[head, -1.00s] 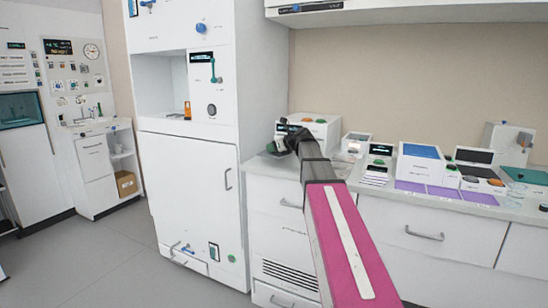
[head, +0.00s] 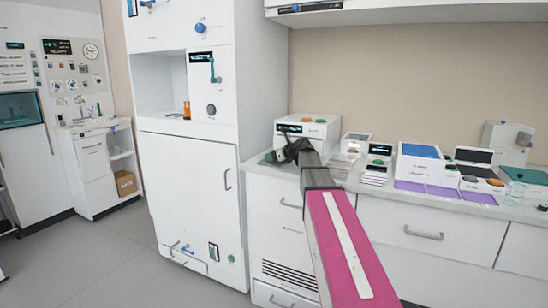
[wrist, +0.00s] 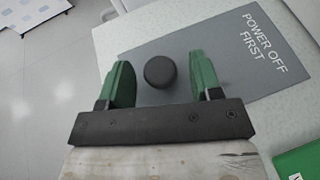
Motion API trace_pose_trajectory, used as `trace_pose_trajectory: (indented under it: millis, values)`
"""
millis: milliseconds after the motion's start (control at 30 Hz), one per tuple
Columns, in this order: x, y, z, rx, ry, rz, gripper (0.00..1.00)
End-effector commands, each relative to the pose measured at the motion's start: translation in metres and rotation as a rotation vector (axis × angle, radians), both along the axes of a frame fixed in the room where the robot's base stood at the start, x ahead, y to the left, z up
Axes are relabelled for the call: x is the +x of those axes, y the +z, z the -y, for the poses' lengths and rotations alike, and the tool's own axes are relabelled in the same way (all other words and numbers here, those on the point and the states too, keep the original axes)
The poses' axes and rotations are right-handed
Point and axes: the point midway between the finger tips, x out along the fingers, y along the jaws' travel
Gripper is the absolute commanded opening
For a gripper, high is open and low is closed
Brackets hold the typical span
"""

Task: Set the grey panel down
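The grey panel (wrist: 225,60) lies flat on a white surface in the wrist view, with "POWER OFF FIRST" printed in white on it. A round black knob (wrist: 160,71) stands on it. My gripper (wrist: 160,82) is open, with one green finger on each side of the knob and a visible gap on both sides. Part of the panel is hidden behind the fingers and the gripper's dark bar. In the head view my gripper (head: 284,156) is small and dark over the left end of the counter, and the panel is mostly hidden there.
A white box device (head: 318,128) stands on the counter just behind my gripper. More devices and purple mats (head: 440,192) fill the counter to the right. A green item (wrist: 299,162) shows at the wrist view's lower right. Open floor (head: 110,240) lies at the left.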

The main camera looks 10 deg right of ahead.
Motion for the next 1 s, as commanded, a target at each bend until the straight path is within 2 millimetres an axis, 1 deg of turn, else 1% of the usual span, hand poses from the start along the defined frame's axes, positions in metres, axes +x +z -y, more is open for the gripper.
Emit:
trace_pose_trajectory:
  millis: [267, 367, 467, 800, 1000]
  values:
    - [0.000, 0.001, 0.000, 0.000, 0.000, 0.000, 0.58]
    - [-0.005, 0.005, 0.004, 0.000, -0.001, 0.000, 0.58]
    - [-0.016, 0.010, 0.012, 0.000, -0.002, 0.001, 0.58]
    - [-0.065, 0.035, 0.050, 0.000, -0.002, 0.001, 0.58]
    - [-0.081, 0.045, 0.065, 0.000, 0.000, 0.000, 0.58]
